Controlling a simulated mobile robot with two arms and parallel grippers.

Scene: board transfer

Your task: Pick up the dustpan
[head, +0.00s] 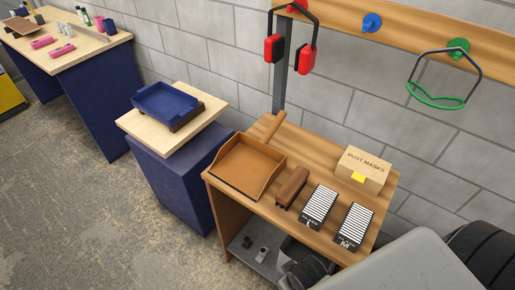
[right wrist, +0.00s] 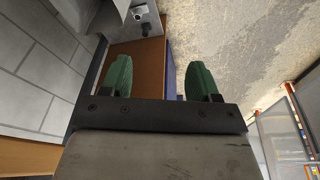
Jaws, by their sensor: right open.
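A brown dustpan (head: 243,172) lies on the wooden table in the head view, near its left end. It has raised sides, and its round handle (head: 273,127) points to the back, toward the wall. My right gripper (right wrist: 160,80) shows in the right wrist view with its two green fingers wide apart and nothing between them. Beyond the fingers is a brown wooden panel, apart from them. The dustpan cannot be made out in that view. My left gripper is in neither view.
The wooden table (head: 316,243) also holds a brown brush-like block (head: 292,186), two striped boxes (head: 319,206) (head: 354,224) and a dust mask box (head: 363,171). Ear defenders (head: 305,58) hang above. The floor at left is clear.

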